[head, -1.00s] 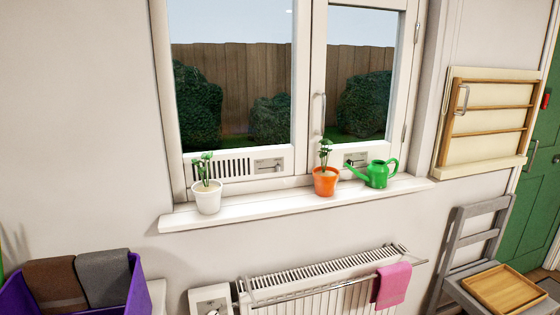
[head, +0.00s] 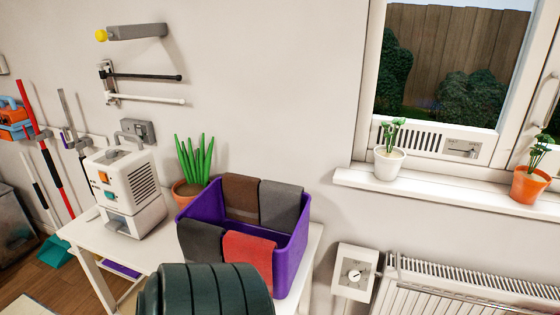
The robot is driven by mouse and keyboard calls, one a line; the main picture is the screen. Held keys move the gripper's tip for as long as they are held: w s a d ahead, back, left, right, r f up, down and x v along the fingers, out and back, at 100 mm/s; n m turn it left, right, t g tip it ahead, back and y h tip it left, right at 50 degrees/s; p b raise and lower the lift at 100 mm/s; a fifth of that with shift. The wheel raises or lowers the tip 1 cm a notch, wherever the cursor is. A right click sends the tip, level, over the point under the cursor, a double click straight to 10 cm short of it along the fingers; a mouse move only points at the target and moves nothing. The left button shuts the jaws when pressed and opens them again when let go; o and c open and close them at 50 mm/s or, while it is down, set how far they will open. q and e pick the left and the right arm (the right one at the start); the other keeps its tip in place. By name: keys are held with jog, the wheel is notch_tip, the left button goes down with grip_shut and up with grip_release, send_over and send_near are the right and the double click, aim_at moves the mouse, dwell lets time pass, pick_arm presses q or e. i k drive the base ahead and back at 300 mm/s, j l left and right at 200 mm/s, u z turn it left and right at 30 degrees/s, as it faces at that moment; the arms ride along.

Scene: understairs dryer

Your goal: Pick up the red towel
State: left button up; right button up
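The red towel (head: 250,254) hangs over the near side of a purple bin (head: 292,250), at the right of that side. A dark grey towel (head: 202,242) hangs beside it on the left. A brown towel (head: 241,195) and a grey towel (head: 281,205) hang over the bin's far side. The bin stands on a white table (head: 90,238). A dark green ribbed rounded thing at the bottom hides part of the table and comes close under the red towel. Neither of my grippers shows.
A white dehumidifier-like machine (head: 130,190) and a potted spiky plant (head: 193,165) stand on the table left of the bin. A radiator (head: 460,285) and a control box (head: 354,272) are to the right. Cleaning tools hang on the left wall.

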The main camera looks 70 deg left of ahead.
aim_at(238, 247)
jog(key=u, duration=2.4)
